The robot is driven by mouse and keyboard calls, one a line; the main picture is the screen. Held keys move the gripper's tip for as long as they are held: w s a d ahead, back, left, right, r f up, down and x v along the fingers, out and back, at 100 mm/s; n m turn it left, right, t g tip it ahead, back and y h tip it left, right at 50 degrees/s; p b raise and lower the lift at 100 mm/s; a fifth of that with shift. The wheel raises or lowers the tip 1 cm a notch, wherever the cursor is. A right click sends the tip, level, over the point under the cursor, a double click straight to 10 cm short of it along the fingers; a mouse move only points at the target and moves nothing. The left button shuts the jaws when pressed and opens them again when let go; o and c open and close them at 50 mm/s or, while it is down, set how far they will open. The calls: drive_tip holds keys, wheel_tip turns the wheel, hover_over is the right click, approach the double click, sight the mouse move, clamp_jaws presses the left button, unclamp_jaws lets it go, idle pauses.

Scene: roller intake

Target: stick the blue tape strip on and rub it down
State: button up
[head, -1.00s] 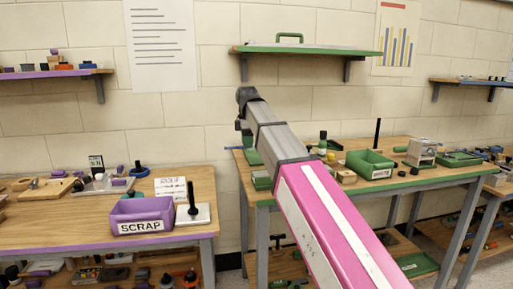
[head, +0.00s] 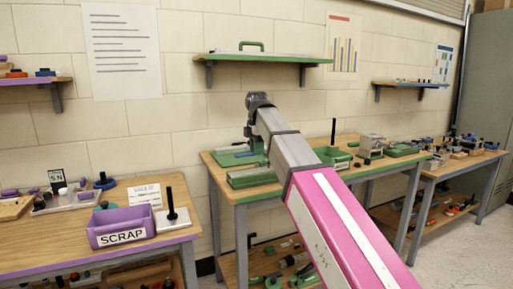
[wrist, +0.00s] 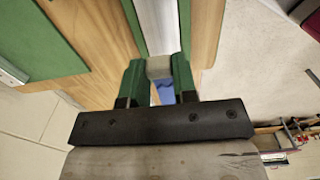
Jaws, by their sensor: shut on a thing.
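My gripper (wrist: 158,70) has green fingers closed in the wrist view, with a small grey-beige piece between the tips. A blue patch, seemingly the blue tape strip (wrist: 165,93), shows between the fingers, nearer the palm. How the two pieces join is hidden. Beyond the tips runs a pale grey strip-like surface (wrist: 158,22) flanked by green, above or on a wooden top. In the head view my gripper (head: 255,138) is at the left end of the green-edged bench (head: 222,166), mostly hidden by my arm. I cannot tell whether the held thing touches anything.
A purple SCRAP bin (head: 120,226) and a black post on a white base (head: 172,216) stand on the left bench. A green plate-like fixture (head: 252,177) and a dark post (head: 333,132) are on the green-edged bench. A shelf (head: 262,58) hangs above. A floor gap separates the benches.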

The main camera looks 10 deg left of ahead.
sight(257, 170)
drive_tip(key=shift+f, duration=2.65)
drive_tip(key=shift+f, duration=0.6)
drive_tip(key=o, duration=1)
drive_tip(key=shift+c, duration=0.2)
